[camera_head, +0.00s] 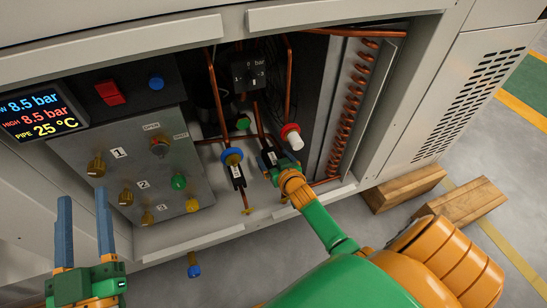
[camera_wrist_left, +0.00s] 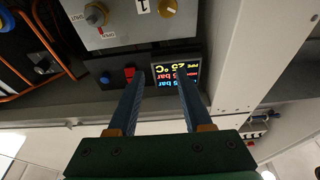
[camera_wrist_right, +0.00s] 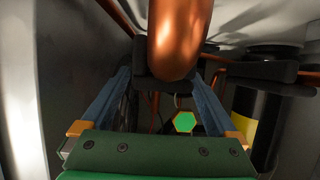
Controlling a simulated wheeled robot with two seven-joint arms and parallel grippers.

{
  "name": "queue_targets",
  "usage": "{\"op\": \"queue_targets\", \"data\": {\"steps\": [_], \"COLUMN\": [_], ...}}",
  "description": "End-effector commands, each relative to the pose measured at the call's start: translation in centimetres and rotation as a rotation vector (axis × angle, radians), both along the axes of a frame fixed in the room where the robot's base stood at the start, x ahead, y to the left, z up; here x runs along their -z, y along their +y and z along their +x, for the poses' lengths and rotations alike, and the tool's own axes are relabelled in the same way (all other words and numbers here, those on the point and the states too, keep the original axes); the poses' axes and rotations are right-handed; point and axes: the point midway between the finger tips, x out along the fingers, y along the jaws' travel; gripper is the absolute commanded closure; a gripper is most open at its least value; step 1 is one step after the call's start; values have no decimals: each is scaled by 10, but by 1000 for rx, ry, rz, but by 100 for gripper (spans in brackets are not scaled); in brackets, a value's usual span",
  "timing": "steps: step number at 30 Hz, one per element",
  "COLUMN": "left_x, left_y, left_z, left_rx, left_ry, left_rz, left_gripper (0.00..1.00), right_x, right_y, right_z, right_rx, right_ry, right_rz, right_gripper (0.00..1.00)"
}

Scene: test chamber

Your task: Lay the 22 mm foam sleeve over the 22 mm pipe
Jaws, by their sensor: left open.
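My left gripper (camera_head: 85,225) is open and empty in front of the cabinet's left side; its two blue fingers (camera_wrist_left: 160,90) show apart in the left wrist view. My right arm reaches into the open bay, and its fingertips are hard to make out in the head view. In the right wrist view my right gripper (camera_wrist_right: 161,78) has its fingers well apart on either side of a copper pipe (camera_wrist_right: 178,35). A dark piece (camera_wrist_right: 150,82), possibly the foam sleeve, fills the space between the fingertips behind the pipe. I cannot tell whether the fingers press on it.
A control panel (camera_head: 130,165) with knobs and a display (camera_head: 38,117) stand left of the bay. Blue (camera_head: 232,157) and red (camera_head: 290,132) valve caps and a coil (camera_head: 352,105) crowd the bay. A dark horizontal cylinder (camera_wrist_right: 258,72) lies right of my right gripper. Wooden blocks (camera_head: 405,188) lie on the floor.

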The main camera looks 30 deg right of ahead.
Motion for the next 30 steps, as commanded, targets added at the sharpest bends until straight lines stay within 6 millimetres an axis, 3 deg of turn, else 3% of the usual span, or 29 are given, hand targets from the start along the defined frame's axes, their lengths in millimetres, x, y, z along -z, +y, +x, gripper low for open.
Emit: {"op": "queue_targets", "data": {"steps": [8,14,19,26,30], "left_x": [7,56,104,161,189], "left_y": [1,7,16,30,40], "left_z": [2,6,-5,-39,-68], "left_rx": [-4,-25,-44,-66,-77], "left_ry": [43,306,559,893,1093], "left_rz": [10,67,119,185,222], "left_gripper": [50,50,50,50,50], "right_x": [-1,-7,-12,-18,-21], "right_y": [1,3,6,9,11], "right_z": [-2,-12,-23,-37,-46], "right_rx": [0,-1,0,0,0], "right_ry": [0,0,2,1,2], "right_rz": [0,0,0,0,1], "right_gripper": [6,6,6,6,6]}}
